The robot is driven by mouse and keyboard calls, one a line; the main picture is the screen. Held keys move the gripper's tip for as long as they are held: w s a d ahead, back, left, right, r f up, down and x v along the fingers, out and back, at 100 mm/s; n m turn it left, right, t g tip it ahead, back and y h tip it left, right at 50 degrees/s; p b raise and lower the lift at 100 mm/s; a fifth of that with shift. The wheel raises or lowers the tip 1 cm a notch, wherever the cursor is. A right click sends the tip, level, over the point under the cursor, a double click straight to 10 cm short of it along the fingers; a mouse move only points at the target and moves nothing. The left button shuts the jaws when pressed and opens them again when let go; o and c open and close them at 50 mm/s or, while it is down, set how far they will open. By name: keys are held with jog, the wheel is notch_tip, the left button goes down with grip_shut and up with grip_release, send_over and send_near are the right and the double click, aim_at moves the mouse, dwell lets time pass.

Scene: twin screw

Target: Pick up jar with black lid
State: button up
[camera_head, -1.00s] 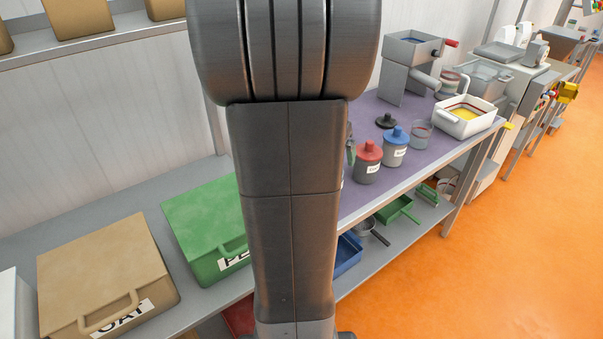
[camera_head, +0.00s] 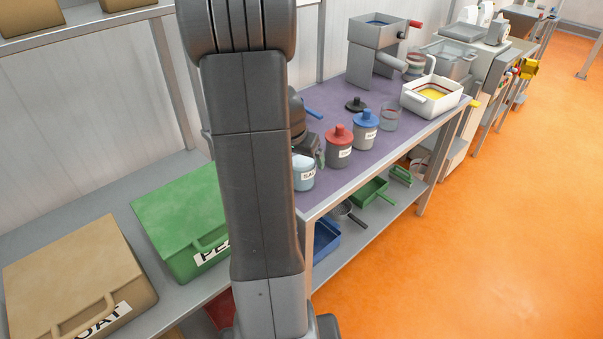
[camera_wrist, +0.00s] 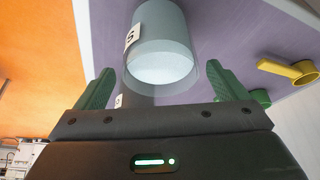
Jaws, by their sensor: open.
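A black lid (camera_head: 356,104) with a knob lies on the purple mat behind the lidded jars; I cannot see a jar under it. A pale jar labelled "SA…" (camera_head: 303,174) stands at the table's near end with no black lid visible on it. My gripper (camera_wrist: 163,78) is open, its green fingers apart on either side of a grey-blue jar (camera_wrist: 163,32) with an "S" label and a pale round end. The fingers do not look closed on it. In the head view my gripper is partly hidden behind my arm, beside the pale jar.
A red-lidded jar (camera_head: 339,152), a blue-lidded jar (camera_head: 365,132) and an open glass jar (camera_head: 389,118) stand in a row close by. A white bin (camera_head: 433,97) and a grey machine (camera_head: 374,50) stand farther back. A yellow scoop (camera_wrist: 300,72) shows in the wrist view.

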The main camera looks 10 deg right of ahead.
aim_at(302, 162)
jog(key=shift+x, duration=1.6)
jog(key=shift+w, duration=0.1)
jog(key=c, duration=1.2)
